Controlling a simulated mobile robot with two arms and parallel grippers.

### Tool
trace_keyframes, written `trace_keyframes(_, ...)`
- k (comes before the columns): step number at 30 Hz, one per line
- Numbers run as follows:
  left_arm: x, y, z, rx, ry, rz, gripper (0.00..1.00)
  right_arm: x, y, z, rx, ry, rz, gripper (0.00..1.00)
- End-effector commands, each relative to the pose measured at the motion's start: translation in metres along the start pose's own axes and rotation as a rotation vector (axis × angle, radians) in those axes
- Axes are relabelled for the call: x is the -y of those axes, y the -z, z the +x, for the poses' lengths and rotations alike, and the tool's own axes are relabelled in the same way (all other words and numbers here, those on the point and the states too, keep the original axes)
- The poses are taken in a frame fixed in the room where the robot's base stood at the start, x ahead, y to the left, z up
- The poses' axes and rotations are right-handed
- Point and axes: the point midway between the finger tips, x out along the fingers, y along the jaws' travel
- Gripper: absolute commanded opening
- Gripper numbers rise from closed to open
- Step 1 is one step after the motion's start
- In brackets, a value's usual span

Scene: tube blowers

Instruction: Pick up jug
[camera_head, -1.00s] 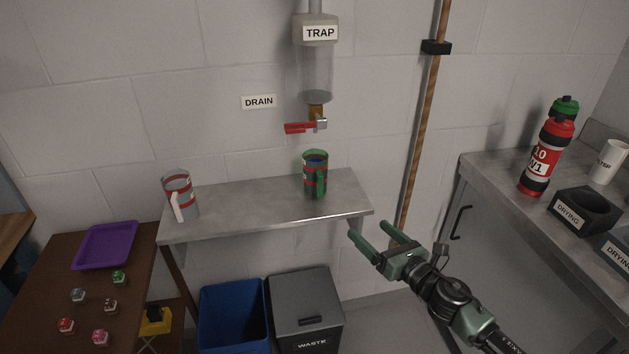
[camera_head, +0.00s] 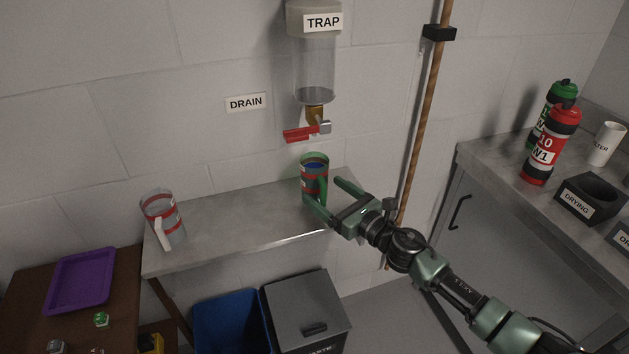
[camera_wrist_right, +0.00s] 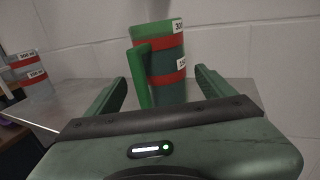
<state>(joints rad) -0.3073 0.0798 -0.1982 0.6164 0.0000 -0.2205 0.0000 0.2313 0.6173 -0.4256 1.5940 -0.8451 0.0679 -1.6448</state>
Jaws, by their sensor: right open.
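A green jug (camera_head: 313,172) with red bands and a green handle stands upright on the metal shelf (camera_head: 222,222), below the drain valve. My right gripper (camera_head: 321,198) is open at the jug, with its two fingers pointing toward it. In the right wrist view the green jug (camera_wrist_right: 166,62) stands ahead, between the open fingers (camera_wrist_right: 160,88), its handle on the left. I cannot tell whether a finger touches it. A clear jug (camera_head: 162,215) with red bands and a white handle stands on the shelf's left end; it also shows in the right wrist view (camera_wrist_right: 35,76). My left gripper is not in view.
The trap (camera_head: 316,70) and its red valve handle (camera_head: 301,134) hang just above the green jug. A wooden pole (camera_head: 421,120) stands right of the shelf. A blue bin (camera_head: 228,318) and a grey waste bin (camera_head: 306,305) stand below. The shelf's middle is clear.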

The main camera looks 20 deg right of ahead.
Motion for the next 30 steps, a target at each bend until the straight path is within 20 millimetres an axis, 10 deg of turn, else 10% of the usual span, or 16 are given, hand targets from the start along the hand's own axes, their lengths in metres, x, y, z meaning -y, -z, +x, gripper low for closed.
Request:
trace_keyframes(17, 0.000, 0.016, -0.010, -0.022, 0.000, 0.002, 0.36, 0.004, -0.001, 0.044, 0.000, -0.001, 0.001, 0.84)
trace_keyframes(26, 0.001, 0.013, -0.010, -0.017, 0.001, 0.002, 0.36, 0.005, -0.002, 0.043, 0.000, 0.000, 0.001, 0.00)
trace_keyframes(30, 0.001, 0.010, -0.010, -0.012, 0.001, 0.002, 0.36, 0.005, -0.003, 0.044, 0.003, -0.001, 0.001, 0.00)
